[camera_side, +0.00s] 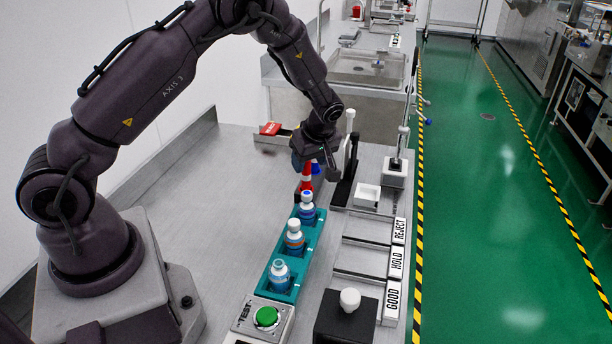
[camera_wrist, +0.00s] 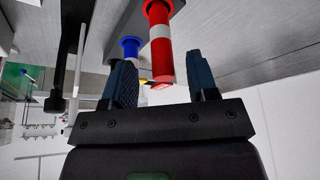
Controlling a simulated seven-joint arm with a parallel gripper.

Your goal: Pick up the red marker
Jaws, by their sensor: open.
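The red marker (camera_side: 306,185) is a red cylinder with a white band, standing upright behind the teal rack in the side view. My gripper (camera_wrist: 160,75) is open and empty. In the side view my gripper (camera_side: 314,160) is just above and behind the marker, with its fingers partly hidden. A blue marker (camera_wrist: 130,48) stands beside the red one, near the left finger.
The teal rack (camera_side: 285,262) holds three capped bottles. A black stand (camera_side: 346,175) with an upright post is close on my gripper's right. Trays labelled REJECT, HOLD and GOOD (camera_side: 392,296) line the right edge. The steel table left of the rack is clear.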

